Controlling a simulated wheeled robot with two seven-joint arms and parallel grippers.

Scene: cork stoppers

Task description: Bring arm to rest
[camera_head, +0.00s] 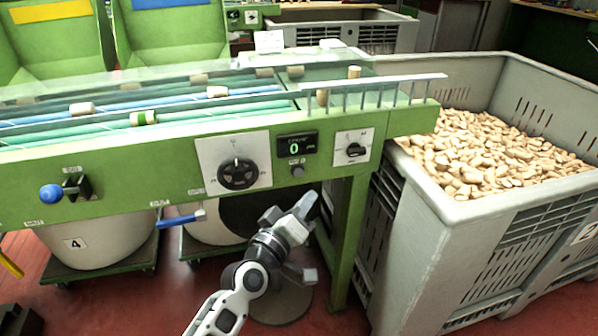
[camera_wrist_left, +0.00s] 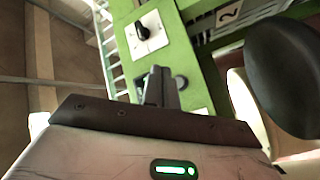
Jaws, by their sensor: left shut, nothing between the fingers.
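My left gripper (camera_head: 306,206) is in the lower middle of the head view, in front of the green sorting machine (camera_head: 120,180) and below its control panel. Its fingers are together and hold nothing. In the left wrist view the closed fingers (camera_wrist_left: 158,88) point toward the machine's green front (camera_wrist_left: 185,65), with a knob on a white plate (camera_wrist_left: 147,32) beyond them. My left arm comes up from the bottom of the head view. My right gripper is not in either view.
A large grey crate (camera_head: 440,235) full of corks (camera_head: 480,150) stands at the right. Several corks lie on the machine's rollers (camera_head: 180,110). A blue knob (camera_head: 52,194) and a blue-handled lever (camera_head: 178,219) stick out of the front. White bins (camera_head: 100,245) stand beneath. Red floor (camera_head: 180,290) shows around my arm.

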